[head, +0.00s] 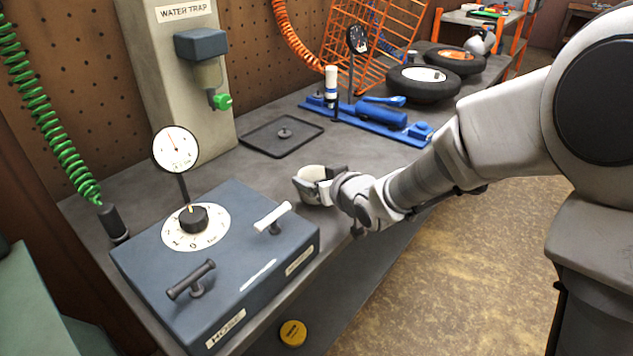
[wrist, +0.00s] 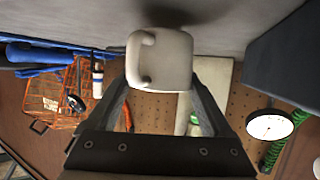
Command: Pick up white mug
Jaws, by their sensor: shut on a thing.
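The white mug (wrist: 172,62) is between the two fingers of my gripper (wrist: 160,95) in the wrist view, with its handle toward the left of that picture. My gripper is shut on the mug. In the head view the mug (head: 312,178) is at the end of my arm, by the front edge of the grey workbench, and my gripper (head: 325,185) partly covers it. I cannot tell for sure whether the mug touches the bench top.
A blue-grey hose box (head: 225,262) with a dial and handles stands left of the mug. A black tray (head: 281,137) lies behind it. A blue tool (head: 375,122) and black wheels (head: 423,84) lie farther back. The water trap post (head: 185,85) stands against the pegboard.

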